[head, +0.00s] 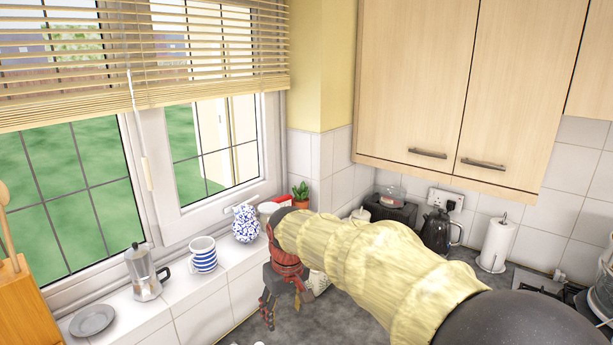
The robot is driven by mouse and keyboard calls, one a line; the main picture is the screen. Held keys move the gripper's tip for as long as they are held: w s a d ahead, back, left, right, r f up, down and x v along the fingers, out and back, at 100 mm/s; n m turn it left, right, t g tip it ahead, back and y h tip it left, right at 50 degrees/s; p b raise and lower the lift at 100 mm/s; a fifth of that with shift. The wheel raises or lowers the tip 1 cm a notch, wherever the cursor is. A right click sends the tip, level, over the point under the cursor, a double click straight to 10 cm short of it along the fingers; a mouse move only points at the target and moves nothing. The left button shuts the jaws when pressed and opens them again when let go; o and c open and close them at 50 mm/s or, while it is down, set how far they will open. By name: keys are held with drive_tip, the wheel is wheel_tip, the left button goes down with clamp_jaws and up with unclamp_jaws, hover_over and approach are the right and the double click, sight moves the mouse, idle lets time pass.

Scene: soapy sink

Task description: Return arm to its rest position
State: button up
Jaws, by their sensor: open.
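My arm, in a cream padded sleeve, reaches from the lower right of the head view toward the middle. At its end my gripper (268,308) points down over the dark grey worktop (235,335), near the tiled window ledge. Its reddish and dark fingers are apart. I see nothing held between them. The fingertips are small in the picture, so I cannot tell how far above the worktop they are. My arm hides part of the worktop and the corner behind it.
On the ledge stand a grey dish (92,320), a moka pot (146,272), a striped mug (203,255), a patterned jar (246,223) and a potted plant (301,194). Beyond my arm are a black kettle (437,230) and a paper roll (496,244). Wall cupboards (450,85) hang above.

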drive_tip(key=s+d+f+m+t+b, duration=0.25)
drive_tip(key=s+d+m+b, duration=0.4)
drive_tip(key=s+d, duration=1.35)
drive_tip(key=s+d+f+h+b, duration=0.1)
drive_tip(key=s+d+f+b, duration=0.3)
drive_tip(key=s, duration=0.4)
drive_tip(key=shift+s+d+f+t, duration=0.15)
drive_tip(key=shift+d+f+t, duration=0.05)
drive_tip(key=shift+f+t, duration=0.3)
